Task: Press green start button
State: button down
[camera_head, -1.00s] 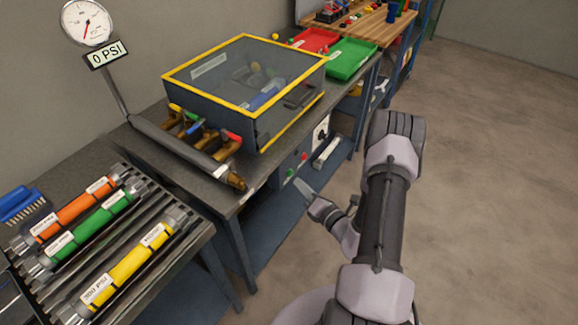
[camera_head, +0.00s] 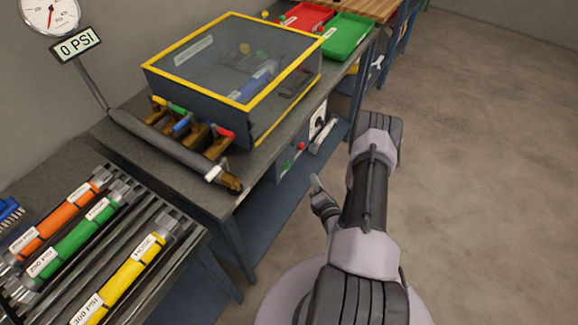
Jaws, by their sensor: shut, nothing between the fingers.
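The green start button (camera_head: 286,164) is a small green dot on the grey control panel (camera_head: 293,160) under the bench top, below the yellow-edged box. A red button (camera_head: 300,146) sits to its right on the same panel. My gripper (camera_head: 314,180) is just right of and below the green button in the picture, with its narrow tip pointing up. It is shut and empty. It appears apart from the panel, though the exact distance is hard to tell.
The yellow-edged box (camera_head: 196,77) with a clear lid stands on the bench above the panel. A row of coloured valves (camera_head: 185,125) lies at the bench's front left. Hoses lie on a rack (camera_head: 150,215) at lower left. The floor (camera_head: 480,180) at right is clear.

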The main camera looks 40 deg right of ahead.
jog(key=w+a, duration=0.2)
jog(key=w, duration=0.4)
jog(key=shift+a+b, duration=0.25)
jog(key=shift+b, duration=0.1)
jog(key=shift+w, duration=0.1)
dwell(1.5)
jog(key=shift+w+a, duration=0.15)
jog(key=shift+w, duration=0.2)
jog(key=shift+w+a, duration=0.2)
jog(key=shift+w, duration=0.25)
dwell(0.6)
dwell(0.4)
jog(key=shift+s+d, duration=0.35)
jog(key=shift+s, duration=0.5)
jog(key=s, duration=0.1)
jog(key=s+d, duration=0.1)
jog(key=s, duration=0.1)
jog(key=s+d, duration=0.1)
jog(key=shift+s, duration=0.3)
